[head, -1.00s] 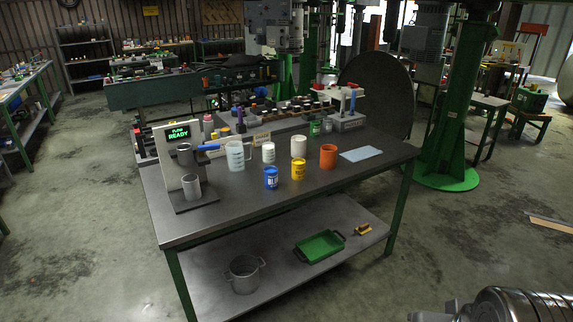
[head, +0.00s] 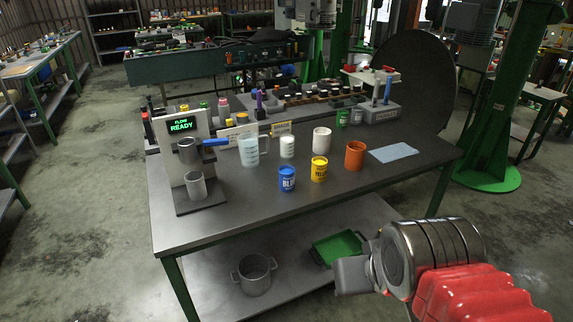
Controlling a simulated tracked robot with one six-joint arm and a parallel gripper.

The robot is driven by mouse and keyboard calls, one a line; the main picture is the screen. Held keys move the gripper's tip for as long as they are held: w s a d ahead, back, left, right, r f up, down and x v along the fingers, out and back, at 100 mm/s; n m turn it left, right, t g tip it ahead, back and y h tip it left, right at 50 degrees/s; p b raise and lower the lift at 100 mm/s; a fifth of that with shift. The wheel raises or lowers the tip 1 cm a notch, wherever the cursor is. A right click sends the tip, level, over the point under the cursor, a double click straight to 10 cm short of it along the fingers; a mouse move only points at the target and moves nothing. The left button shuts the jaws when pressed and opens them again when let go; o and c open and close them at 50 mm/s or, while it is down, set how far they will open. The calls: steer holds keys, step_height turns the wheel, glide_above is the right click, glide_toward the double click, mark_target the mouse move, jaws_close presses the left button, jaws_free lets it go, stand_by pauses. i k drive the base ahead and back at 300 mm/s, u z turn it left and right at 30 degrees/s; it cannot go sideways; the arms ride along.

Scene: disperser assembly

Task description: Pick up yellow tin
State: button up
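The yellow tin (head: 319,170) stands upright near the front edge of the dark metal table (head: 240,225), in the head view. A blue tin (head: 287,179) stands just left of it, and an orange cup (head: 355,155) stands to its right. My arm enters from the lower right, with a grey cylindrical wrist and a red part. My gripper (head: 352,275) shows as a grey block at the arm's left end, in front of the table and below and right of the yellow tin. I cannot tell whether its fingers are open.
White containers (head: 321,140) and a clear measuring jug (head: 249,150) stand behind the tins. A dispenser with a READY display (head: 181,125) stands at left. A blue cloth (head: 394,152) lies at right. The lower shelf holds a pot (head: 254,275) and a green tray (head: 337,249).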

mark_target(320, 166)
steer(key=u, duration=0.4)
steer(key=i, duration=0.9)
steer(key=u, duration=0.45)
